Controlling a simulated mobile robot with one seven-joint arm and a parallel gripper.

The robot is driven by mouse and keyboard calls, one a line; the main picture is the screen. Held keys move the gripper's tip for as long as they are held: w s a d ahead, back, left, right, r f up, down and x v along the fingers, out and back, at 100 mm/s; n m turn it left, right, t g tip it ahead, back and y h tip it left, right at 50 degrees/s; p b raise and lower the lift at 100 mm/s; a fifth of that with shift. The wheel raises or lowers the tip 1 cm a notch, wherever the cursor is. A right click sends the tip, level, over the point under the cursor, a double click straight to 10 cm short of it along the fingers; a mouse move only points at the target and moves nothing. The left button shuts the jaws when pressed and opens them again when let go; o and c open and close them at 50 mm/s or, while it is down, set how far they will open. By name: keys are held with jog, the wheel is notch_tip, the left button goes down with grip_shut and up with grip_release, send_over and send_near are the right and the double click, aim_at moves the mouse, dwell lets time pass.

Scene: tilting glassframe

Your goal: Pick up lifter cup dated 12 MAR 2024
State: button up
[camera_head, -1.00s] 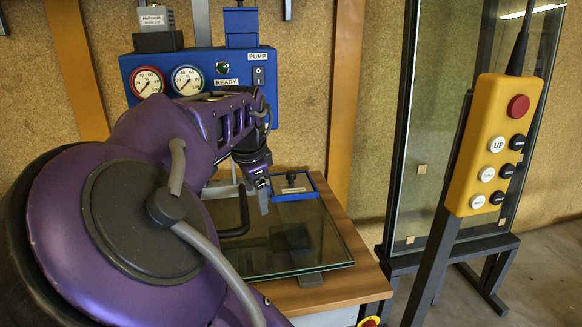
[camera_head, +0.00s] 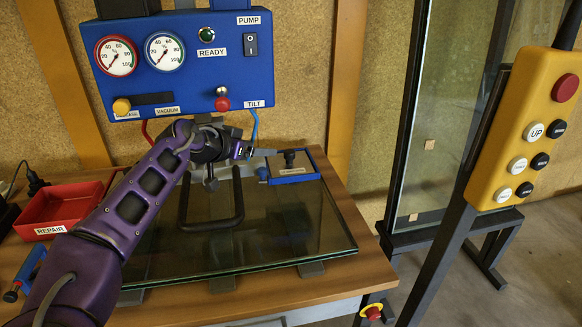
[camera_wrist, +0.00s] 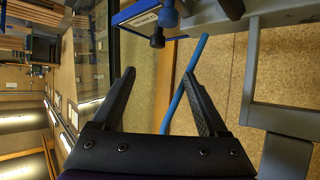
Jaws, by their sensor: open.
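A blue-framed plate (camera_head: 303,176) with a dark knob (camera_head: 290,158) and a small pale label lies at the back right of the table, beside the glass. It could be a lifter cup, but I cannot read a date on it. Another blue piece with a dark knob (camera_head: 12,295) shows at the far left edge, partly cut off. My gripper (camera_head: 246,151) is just left of the blue-framed plate, apart from the knob. In the wrist view my gripper (camera_wrist: 163,82) is open with nothing between its fingers. A labelled blue part (camera_wrist: 133,17) shows there beyond the fingertips.
A glass pane (camera_head: 270,225) with a black handle (camera_head: 212,222) covers the table's middle. A blue gauge panel (camera_head: 185,60) stands behind. A red REPAIR tray (camera_head: 62,208) is at left. A yellow button pendant (camera_head: 525,130) stands at right. A blue hose (camera_wrist: 185,80) passes near the gripper.

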send_near(289, 151)
jog(key=x, duration=0.5)
jog(key=shift+w+a, duration=0.1)
jog(key=shift+a, duration=0.05)
jog(key=shift+x, duration=2.6)
jog(key=shift+f, duration=0.1)
grip_shut()
jog(key=shift+d, duration=0.2)
